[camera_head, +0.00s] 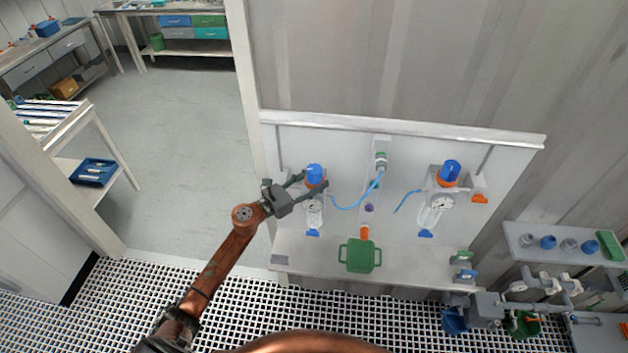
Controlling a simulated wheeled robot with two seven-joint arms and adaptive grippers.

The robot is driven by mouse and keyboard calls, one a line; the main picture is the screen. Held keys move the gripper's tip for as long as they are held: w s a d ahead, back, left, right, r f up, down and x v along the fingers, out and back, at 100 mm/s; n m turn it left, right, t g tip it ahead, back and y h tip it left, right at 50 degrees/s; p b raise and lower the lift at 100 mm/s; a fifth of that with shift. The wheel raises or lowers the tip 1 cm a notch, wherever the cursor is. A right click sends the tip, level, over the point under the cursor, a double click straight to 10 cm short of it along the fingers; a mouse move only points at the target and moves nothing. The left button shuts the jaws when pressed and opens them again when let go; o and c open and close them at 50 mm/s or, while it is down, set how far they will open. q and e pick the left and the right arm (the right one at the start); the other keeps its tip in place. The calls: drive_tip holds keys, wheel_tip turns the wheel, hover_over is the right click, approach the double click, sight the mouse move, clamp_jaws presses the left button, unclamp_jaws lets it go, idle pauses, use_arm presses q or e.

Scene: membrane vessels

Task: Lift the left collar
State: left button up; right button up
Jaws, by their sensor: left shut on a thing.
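The left vessel is a clear cylinder with a gauge (315,207), mounted on the white panel. A blue cap (314,171) tops it, with an orange collar (315,184) just below the cap. My left gripper (315,188) reaches in from the left, with its fingers on either side of the collar, shut on it. The fingers hide part of the collar. The right vessel (435,210) has a similar blue cap (450,170) and orange collar (446,182). My right gripper is not clearly visible.
A blue hose (354,206) runs from beside the left vessel to a central fitting (381,160). A green container (360,256) stands on the ledge below. A shelf (525,234) with small blue and grey parts is at right. Open floor lies left.

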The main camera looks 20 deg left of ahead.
use_arm(q)
drive_tip(key=shift+r, duration=0.8)
drive_tip(key=shift+c, duration=0.5)
drive_tip(key=o, duration=1.7)
drive_tip(key=shift+o, duration=0.2)
drive_tip(key=shift+s+a+f, duration=0.1)
drive_tip(key=shift+s+a, duration=0.05)
drive_tip(key=v, duration=1.1)
drive_tip(key=shift+s+a, duration=0.25)
